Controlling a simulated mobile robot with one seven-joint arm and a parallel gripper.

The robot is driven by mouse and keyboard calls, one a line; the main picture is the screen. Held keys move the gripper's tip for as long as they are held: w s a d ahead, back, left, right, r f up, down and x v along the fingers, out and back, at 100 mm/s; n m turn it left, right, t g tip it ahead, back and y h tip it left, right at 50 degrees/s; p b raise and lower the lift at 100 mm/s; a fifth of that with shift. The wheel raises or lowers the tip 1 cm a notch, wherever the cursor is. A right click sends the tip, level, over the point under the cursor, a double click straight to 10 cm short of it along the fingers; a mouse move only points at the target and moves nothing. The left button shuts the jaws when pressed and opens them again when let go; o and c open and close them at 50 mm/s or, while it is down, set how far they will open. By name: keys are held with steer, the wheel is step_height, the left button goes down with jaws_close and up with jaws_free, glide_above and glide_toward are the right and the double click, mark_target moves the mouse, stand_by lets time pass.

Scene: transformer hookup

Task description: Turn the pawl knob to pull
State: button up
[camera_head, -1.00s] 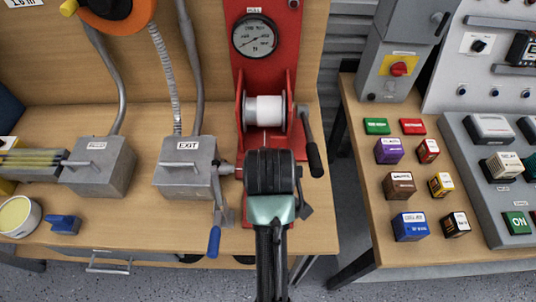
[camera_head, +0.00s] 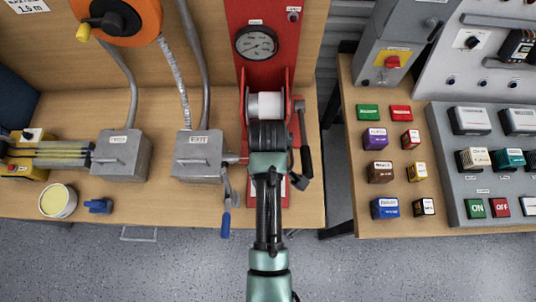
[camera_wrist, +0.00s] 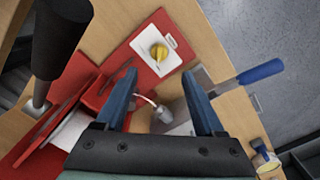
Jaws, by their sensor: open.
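A yellow knob (camera_wrist: 159,52) sits on a white plate with a small label, on the red winch base (camera_wrist: 150,28). It lies beyond my fingertips in the wrist view. The label is too small to read. My gripper (camera_wrist: 159,76) is open, its two blue fingers spread with nothing held between them. In the head view, my gripper (camera_head: 268,135) is over the red winch, just in front of its white drum (camera_head: 265,105). My arm hides the knob there.
A black crank handle (camera_head: 305,158) stands right of my gripper. The EXIT box (camera_head: 197,158) and a blue-handled lever (camera_head: 226,222) are to its left. The lever's blue grip (camera_wrist: 260,71) shows in the wrist view. A second table (camera_head: 355,205) stands right, across a gap.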

step_height(320, 180, down, 10)
steer(key=shift+r, duration=0.15)
stand_by(0.3)
jaws_close()
